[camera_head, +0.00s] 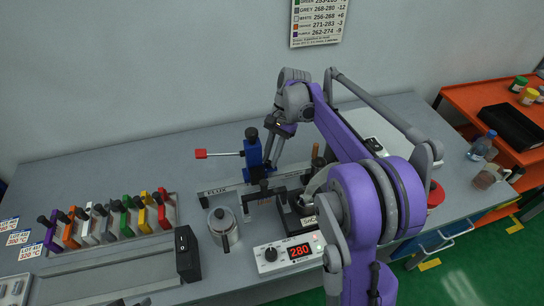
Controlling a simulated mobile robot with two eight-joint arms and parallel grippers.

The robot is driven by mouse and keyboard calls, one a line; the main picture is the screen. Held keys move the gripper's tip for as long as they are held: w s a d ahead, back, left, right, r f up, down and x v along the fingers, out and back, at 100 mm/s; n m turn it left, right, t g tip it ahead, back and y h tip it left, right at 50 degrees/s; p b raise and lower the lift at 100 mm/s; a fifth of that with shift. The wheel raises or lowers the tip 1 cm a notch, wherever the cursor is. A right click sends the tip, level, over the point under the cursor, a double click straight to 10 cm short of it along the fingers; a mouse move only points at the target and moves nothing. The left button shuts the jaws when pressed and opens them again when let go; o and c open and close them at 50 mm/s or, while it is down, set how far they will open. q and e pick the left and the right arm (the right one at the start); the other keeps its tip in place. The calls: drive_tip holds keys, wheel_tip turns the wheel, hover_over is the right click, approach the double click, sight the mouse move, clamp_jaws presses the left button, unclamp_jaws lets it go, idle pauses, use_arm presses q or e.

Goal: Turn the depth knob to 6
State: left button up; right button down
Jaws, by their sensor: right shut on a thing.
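The block has a black knob (251,133) on top, clear of my fingers, and a red-ended lever (201,154) sticking out to the left. My left gripper is not in view.
A metal pot (222,229) and a controller reading 280 (299,252) stand in front of the fixture. A rack of coloured handled tools (104,228) is at left. A bottle (482,146) and an orange cart (470,100) are at right. The bench's back left is clear.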

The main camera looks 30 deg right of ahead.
drive_tip(key=shift+w+n+g, duration=0.1)
drive_tip(key=shift+n+g, duration=0.2)
drive_tip(key=shift+n, duration=0.5)
drive_tip(key=c, duration=0.8)
unclamp_jaws()
drive_tip(key=shift+o, duration=0.2)
